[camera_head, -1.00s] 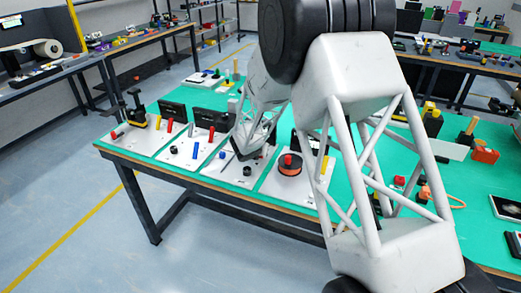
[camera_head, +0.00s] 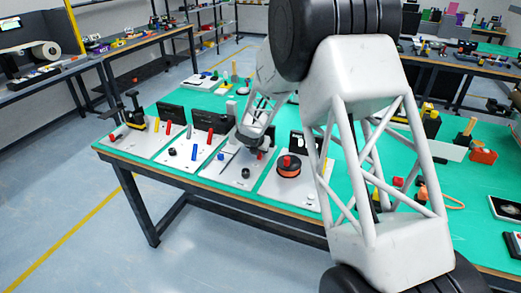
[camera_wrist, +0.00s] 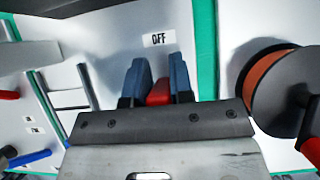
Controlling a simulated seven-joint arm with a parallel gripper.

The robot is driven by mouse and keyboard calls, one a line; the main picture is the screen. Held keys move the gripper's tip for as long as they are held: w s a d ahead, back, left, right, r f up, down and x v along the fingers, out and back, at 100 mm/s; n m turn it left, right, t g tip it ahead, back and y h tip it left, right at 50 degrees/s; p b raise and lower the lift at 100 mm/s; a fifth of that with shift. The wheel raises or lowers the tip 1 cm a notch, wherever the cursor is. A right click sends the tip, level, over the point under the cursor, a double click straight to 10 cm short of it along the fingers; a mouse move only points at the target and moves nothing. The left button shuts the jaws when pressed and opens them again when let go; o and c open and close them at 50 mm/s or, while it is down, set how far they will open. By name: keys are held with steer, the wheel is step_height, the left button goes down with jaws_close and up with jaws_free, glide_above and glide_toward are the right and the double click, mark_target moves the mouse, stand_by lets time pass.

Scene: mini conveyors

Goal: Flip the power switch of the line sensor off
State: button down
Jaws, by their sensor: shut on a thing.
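My gripper (camera_wrist: 160,82) has its two blue fingers closed on a small red part (camera_wrist: 160,93), which looks like the handle of the power switch. Most of the switch is hidden behind the fingers and the gripper body. A white label reading OFF (camera_wrist: 158,39) is on the white panel (camera_wrist: 108,28), just beyond the fingertips in the wrist view. In the head view my gripper is over the third white board (camera_head: 222,178) from the left, and the arm hides much of the contact.
An orange and black spool (camera_wrist: 265,82) is close on the right in the wrist view; it also shows in the head view (camera_head: 288,167). Neighbouring boards hold coloured handles and black blocks (camera_head: 210,122). A blue handle (camera_wrist: 30,158) is at lower left.

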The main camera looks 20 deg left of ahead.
steer(key=shift+w+f+g, duration=0.15)
steer(key=shift+w+g, duration=0.15)
steer(key=shift+g, duration=0.5)
steer(key=shift+w+f+g, duration=0.25)
steer(key=shift+w+g, duration=0.1)
steer(key=shift+g, duration=0.75)
steer(key=c, duration=1)
jaws_free()
steer(key=shift+r, duration=0.15)
steer(key=shift+v, duration=3.8)
steer(key=shift+s, duration=0.1)
